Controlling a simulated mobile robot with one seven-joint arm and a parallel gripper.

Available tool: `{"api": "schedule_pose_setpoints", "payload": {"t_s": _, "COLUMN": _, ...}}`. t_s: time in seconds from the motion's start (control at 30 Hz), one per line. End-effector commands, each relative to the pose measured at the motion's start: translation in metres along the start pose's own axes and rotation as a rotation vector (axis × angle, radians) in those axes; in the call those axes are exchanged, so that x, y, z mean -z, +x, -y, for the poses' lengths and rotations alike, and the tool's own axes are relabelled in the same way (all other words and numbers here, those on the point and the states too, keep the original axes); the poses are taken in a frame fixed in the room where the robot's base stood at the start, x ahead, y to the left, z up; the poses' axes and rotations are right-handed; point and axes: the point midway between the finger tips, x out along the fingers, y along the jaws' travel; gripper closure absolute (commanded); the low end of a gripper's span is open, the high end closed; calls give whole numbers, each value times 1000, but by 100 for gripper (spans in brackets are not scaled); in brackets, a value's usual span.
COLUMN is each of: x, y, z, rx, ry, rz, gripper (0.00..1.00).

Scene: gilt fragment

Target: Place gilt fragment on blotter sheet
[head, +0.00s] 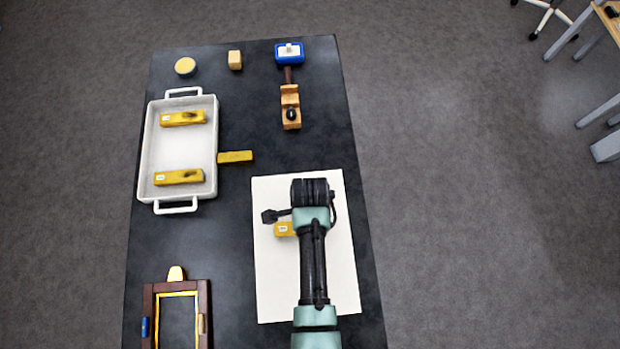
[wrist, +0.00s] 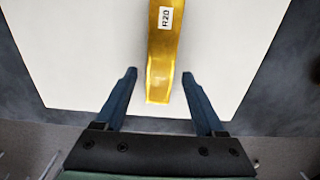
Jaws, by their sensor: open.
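A gilt fragment (head: 284,229), a golden bar with a white tag, lies on the white blotter sheet (head: 272,285). My arm covers its right part in the head view. In the wrist view the same fragment (wrist: 161,55) shows its tag "R20" and appears to lie flat on the sheet (wrist: 80,50). My gripper (wrist: 159,73) is open, with one finger on each side of the fragment's near end and a gap on both sides. The height of the fingertips above the sheet is hard to tell. The gripper's fingers are hidden in the head view.
A white tray (head: 150,155) at left holds two tagged golden bars (head: 182,118). Another golden bar (head: 236,156) lies by its right rim. A blue-headed tool (head: 289,52), wooden block (head: 291,105), yellow disc (head: 185,66) and small block (head: 235,59) are farther back.

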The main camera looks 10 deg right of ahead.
Motion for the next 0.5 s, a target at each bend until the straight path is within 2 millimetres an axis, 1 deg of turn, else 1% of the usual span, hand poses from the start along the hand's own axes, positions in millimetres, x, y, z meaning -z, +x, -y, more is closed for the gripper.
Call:
{"api": "schedule_pose_setpoints", "payload": {"t_s": 0.17, "x": 0, "y": -26, "z": 1, "rx": 4, "ry": 0, "rz": 0, "gripper": 29}}
{"api": "schedule_pose_setpoints", "payload": {"t_s": 0.4, "x": 0, "y": -73, "z": 1, "rx": 5, "ry": 1, "rz": 0, "gripper": 29}}
{"api": "schedule_pose_setpoints", "payload": {"t_s": 0.5, "x": 0, "y": -90, "z": 0, "rx": 4, "ry": 1, "rz": 0, "gripper": 29}}
